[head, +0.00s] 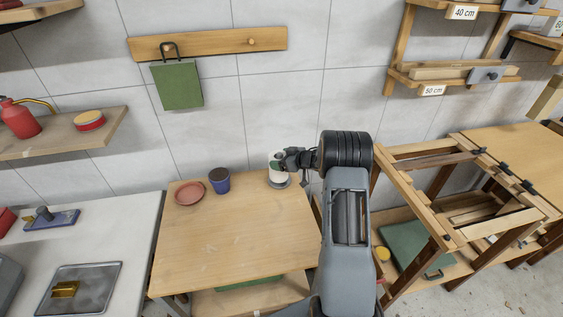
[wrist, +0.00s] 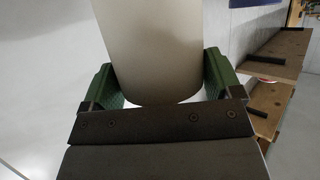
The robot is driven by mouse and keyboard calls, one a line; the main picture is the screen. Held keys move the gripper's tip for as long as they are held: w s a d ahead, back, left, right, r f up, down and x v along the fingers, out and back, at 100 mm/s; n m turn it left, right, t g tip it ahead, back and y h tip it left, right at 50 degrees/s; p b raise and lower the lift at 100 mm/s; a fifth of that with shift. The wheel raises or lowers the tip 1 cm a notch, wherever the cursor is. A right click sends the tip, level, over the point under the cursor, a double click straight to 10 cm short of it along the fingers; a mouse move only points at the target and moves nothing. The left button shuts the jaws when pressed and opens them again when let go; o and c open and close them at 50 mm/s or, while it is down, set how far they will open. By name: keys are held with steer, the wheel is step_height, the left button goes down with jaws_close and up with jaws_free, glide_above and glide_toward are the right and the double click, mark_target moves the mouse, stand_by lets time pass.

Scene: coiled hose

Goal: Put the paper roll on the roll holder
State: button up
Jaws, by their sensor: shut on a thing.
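The paper roll (head: 275,158) is a white upright cylinder at the back right of the wooden table. My gripper (head: 278,165) is shut on it from the right side. In the wrist view the roll (wrist: 150,50) stands between the two green-padded fingers of my gripper (wrist: 160,88). A grey round base (head: 281,184), seemingly that of the roll holder, shows on the table directly below the roll. No post is visible, and I cannot tell whether the roll touches the base or sits around a post.
The wooden table (head: 235,246) also bears a blue cup (head: 220,184) and a reddish saucer (head: 189,193) left of the roll. A tiled wall stands close behind. A wooden frame (head: 470,205) stands to the right. The table's front is clear.

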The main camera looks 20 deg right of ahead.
steer(key=shift+f, duration=0.6)
steer(key=shift+f, duration=0.1)
steer(key=shift+f, duration=0.15)
steer(key=o, duration=0.8)
